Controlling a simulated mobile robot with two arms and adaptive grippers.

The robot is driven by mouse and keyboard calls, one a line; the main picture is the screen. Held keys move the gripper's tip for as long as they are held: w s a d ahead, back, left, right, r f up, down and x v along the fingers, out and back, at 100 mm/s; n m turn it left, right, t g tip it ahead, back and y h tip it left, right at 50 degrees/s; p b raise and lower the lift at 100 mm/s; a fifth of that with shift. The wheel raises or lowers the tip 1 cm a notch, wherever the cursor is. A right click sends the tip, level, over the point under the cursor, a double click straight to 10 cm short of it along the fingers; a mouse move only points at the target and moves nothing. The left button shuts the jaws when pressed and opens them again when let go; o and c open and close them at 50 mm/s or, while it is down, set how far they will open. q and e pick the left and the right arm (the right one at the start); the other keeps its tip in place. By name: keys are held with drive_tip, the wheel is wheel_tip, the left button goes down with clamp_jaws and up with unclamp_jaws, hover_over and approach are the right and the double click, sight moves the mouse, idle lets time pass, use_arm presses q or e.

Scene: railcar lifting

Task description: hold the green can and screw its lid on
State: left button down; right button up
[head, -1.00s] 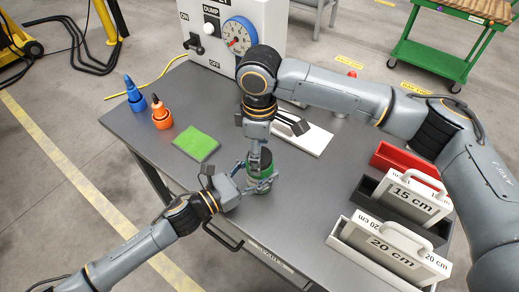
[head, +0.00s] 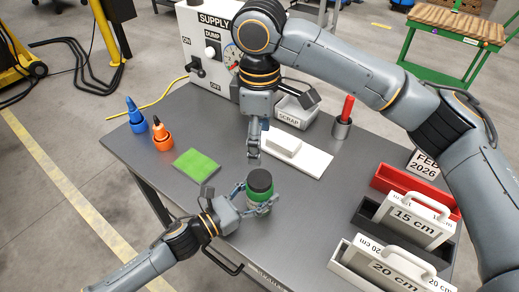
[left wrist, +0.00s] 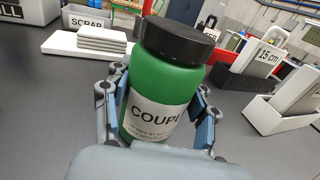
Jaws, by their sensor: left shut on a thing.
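The green can (head: 258,203) stands upright near the table's front edge, with a black lid (head: 260,180) on its top. My left gripper (head: 260,208) is shut around the can's body. In the left wrist view the can (left wrist: 164,85) shows a white label, and the lid (left wrist: 178,40) sits level on it with no clear gap. The blue finger pads touch the can's sides. My right gripper (head: 254,150) points down just behind and above the lid, apart from it. Its fingers are close together, and their opening cannot be told.
Labelled trays (head: 410,222) fill the right side. The table (head: 310,205) is clear right of the can.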

use_arm(q)
drive_tip(key=shift+c, duration=1.7)
unclamp_jaws()
drive_tip(key=shift+s+a, duration=0.1)
drive_tip(key=v, duration=1.1)
drive_tip(key=shift+s+a, duration=0.25)
drive_tip(key=shift+a, duration=0.05)
